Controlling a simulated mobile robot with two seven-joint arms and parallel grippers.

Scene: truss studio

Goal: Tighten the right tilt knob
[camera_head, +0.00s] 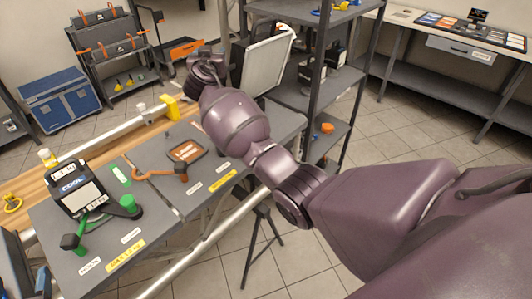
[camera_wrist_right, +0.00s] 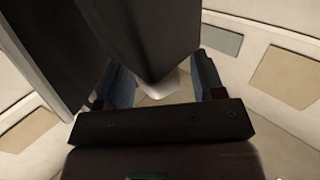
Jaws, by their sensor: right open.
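A light panel (camera_head: 266,62) with a pale face and dark frame stands tilted behind the table, beside the end of my right arm. I cannot make out the right tilt knob in either view. In the right wrist view, my right gripper (camera_wrist_right: 163,80) is open, with its two blue-grey fingers apart. A large dark body (camera_wrist_right: 145,30) fills the upper middle and reaches down between the fingers. A small pale part shows below its edge; I cannot tell what it is or whether anything touches the fingers. My left gripper is not in view.
The grey table (camera_head: 150,215) holds a COOL-labelled box (camera_head: 80,190), a green-knobbed piece (camera_head: 128,206), an orange-brown clamp (camera_head: 160,174) and a dark tray (camera_head: 187,150). A dark shelf rack (camera_head: 325,90) stands right of the panel. A blue case (camera_head: 60,100) is far left.

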